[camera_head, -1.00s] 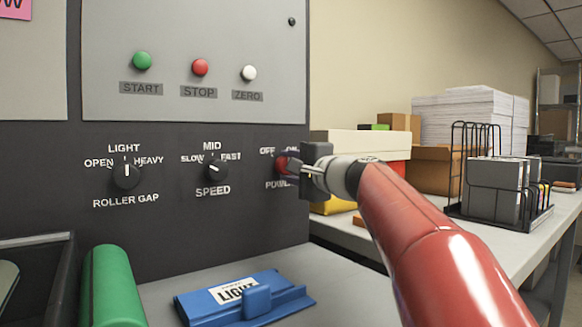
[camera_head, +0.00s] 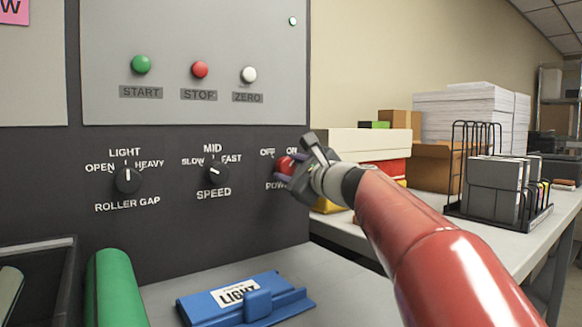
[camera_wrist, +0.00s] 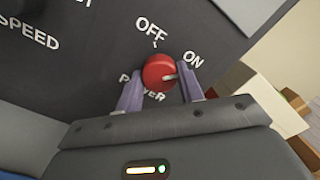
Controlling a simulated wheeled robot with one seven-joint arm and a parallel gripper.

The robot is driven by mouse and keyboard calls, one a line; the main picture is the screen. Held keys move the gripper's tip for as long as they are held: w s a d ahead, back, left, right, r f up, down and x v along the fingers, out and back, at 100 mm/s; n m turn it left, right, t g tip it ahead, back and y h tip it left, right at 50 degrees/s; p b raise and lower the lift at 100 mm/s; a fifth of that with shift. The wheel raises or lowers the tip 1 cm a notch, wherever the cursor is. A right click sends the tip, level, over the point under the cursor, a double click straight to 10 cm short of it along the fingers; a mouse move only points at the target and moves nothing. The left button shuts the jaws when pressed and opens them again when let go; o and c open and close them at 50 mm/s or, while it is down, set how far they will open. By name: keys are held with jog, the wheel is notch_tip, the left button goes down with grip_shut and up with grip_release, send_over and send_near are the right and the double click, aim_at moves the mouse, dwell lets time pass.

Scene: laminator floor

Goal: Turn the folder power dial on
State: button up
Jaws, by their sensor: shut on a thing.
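The red power dial (camera_head: 284,165) sits on the dark panel under the OFF and ON labels, partly hidden by my gripper (camera_head: 290,171). The small indicator lamp (camera_head: 292,21) at the panel's top right is lit pale green-white.
The speed dial (camera_head: 217,173) and roller gap dial (camera_head: 127,180) are to the left, below the start, stop and zero buttons (camera_head: 200,69). A blue block marked LIGHT (camera_head: 245,298) lies below. Boxes and a black wire rack (camera_head: 500,190) stand on the right table.

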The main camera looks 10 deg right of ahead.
jog(key=shift+m, duration=0.3)
jog(key=o, duration=1)
jog(key=b+v, duration=0.1)
jog(key=v, duration=0.6)
jog(key=shift+s+d, duration=0.15)
jog(key=shift+s, duration=0.25)
